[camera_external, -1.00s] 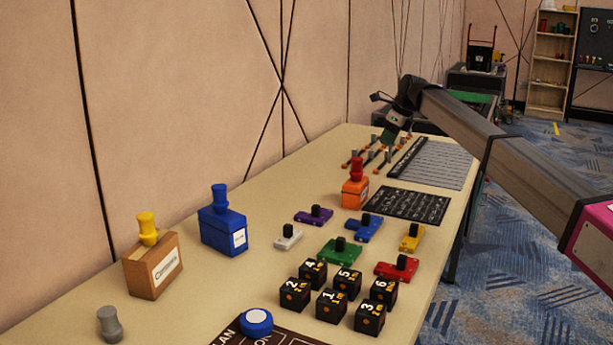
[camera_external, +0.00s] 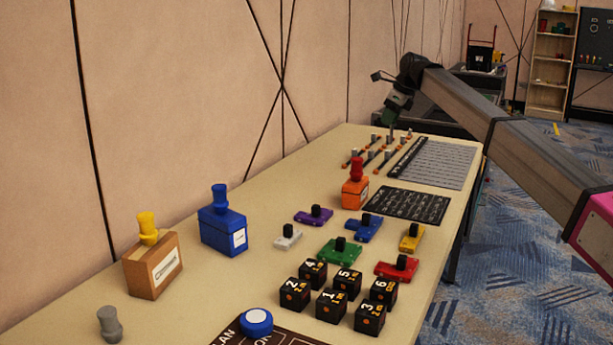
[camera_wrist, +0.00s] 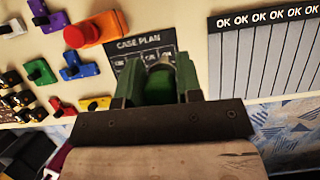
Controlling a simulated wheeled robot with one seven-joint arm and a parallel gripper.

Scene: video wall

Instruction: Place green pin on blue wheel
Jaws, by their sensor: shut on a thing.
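My gripper (camera_external: 390,115) is above the far end of the table in the external view. In the wrist view my gripper (camera_wrist: 155,75) is shut on a green pin (camera_wrist: 160,88), a rounded green piece with a grey part at its far end. The fingers hide its sides. A round blue disc with a white top (camera_external: 256,321), the most wheel-like blue thing, lies at the table's near edge, far from my gripper. A blue block with a black knob (camera_external: 362,229) is mid-table; it also shows in the wrist view (camera_wrist: 77,67).
Several orange rods with grey pegs (camera_external: 377,158) lie below my gripper. A grey sheet (camera_external: 437,162) and a black sheet (camera_external: 408,205) lie flat. An orange box with a red pin (camera_external: 355,190), a blue box (camera_external: 223,232) and numbered black cubes (camera_external: 332,304) stand nearer.

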